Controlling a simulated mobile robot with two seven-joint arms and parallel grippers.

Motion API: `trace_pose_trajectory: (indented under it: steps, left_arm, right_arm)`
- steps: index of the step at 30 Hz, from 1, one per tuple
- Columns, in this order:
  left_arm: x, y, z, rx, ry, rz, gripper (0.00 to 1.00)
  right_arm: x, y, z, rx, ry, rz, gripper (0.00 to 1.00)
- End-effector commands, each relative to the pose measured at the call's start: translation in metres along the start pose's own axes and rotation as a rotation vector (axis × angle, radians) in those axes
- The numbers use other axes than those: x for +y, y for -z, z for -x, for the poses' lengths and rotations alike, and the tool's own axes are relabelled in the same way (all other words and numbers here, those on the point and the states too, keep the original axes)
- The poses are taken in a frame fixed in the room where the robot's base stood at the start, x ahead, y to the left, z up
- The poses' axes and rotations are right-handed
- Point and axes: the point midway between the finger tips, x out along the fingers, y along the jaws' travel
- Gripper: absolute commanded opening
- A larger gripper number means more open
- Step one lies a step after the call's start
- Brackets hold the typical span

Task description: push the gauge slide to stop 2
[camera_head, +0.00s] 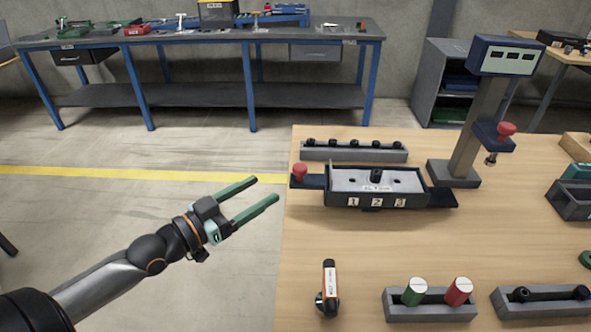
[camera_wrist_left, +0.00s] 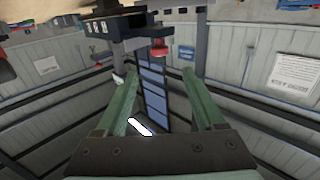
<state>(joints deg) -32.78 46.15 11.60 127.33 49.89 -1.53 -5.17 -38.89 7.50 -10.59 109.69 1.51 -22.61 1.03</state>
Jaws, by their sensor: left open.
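The gauge (camera_head: 376,187) is a dark fixture with a pale top on the wooden table, its front marked 1, 2 and 3. Its dark slide bar (camera_head: 315,182) sticks out at the left with a red knob (camera_head: 299,171), and a dark end shows at the right. A black knob stands on top near 2. Which stop the slide is at, I cannot tell. My left gripper (camera_head: 266,189) is open and empty, left of the red knob and apart from it. In the left wrist view its fingers (camera_wrist_left: 160,78) are spread. My right gripper is not in view.
A press stand (camera_head: 466,135) with a red knob stands right of the gauge. A grey rack (camera_head: 353,152) lies behind it. A small tool (camera_head: 329,285) and a holder (camera_head: 430,310) with green and red cylinders are in front. The table between is clear.

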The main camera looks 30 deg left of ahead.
Motion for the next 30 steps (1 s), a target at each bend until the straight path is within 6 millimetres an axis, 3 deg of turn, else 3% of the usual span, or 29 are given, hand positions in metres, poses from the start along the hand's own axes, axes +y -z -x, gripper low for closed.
trace_pose_trajectory:
  steps: [21,30]
  left_arm:
    - [0.0,0.001,-0.086,0.001,0.001,-0.001,0.71]
    - [0.0,-0.001,-0.102,-0.002,-0.001,-0.001,0.71]
  right_arm:
    - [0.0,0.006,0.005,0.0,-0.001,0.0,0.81]
    - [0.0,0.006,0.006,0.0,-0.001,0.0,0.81]
